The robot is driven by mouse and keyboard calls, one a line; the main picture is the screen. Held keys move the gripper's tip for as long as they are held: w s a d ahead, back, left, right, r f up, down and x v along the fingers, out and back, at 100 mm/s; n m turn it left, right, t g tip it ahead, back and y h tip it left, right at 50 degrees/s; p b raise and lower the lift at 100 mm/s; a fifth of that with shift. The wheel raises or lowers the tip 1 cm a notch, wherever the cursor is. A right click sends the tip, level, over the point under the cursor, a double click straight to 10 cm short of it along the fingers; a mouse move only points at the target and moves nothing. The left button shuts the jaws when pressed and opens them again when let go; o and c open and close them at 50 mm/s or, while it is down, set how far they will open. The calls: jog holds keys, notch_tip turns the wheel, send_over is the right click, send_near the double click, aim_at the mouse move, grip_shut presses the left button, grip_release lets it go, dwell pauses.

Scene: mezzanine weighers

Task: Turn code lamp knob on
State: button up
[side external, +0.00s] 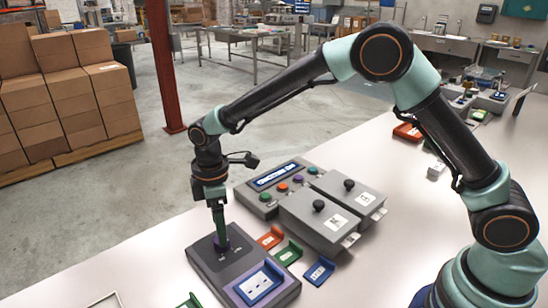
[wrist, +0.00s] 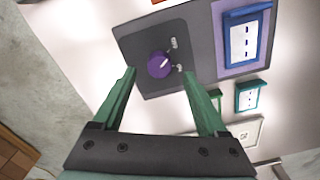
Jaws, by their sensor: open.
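The purple knob (wrist: 159,65) sits on a dark grey panel (wrist: 135,45) in the wrist view. A white pointer mark on the knob points toward the upper right, and two small labels lie to its right, too small to read. In the side view the knob (side external: 221,244) is partly hidden by my gripper (side external: 219,230), which points down right over it. My gripper's green fingers (wrist: 159,73) are open, one on each side of the knob in the wrist view. I cannot tell whether they touch it.
A blue card holder (side external: 259,284) sits on the same panel. Red (side external: 270,238), green (side external: 289,253) and blue (side external: 319,271) card holders lie to the right. Grey boxes with black knobs (side external: 318,205) and a display unit (side external: 275,178) stand behind. The table's left edge is close.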

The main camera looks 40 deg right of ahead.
jog(key=shift+f, duration=1.7)
grip_shut()
jog(key=shift+m, duration=0.3)
jog(key=m, duration=0.9)
jog(key=shift+m, duration=0.3)
jog(key=shift+r+m, duration=0.1)
jog(key=shift+m, duration=1.8)
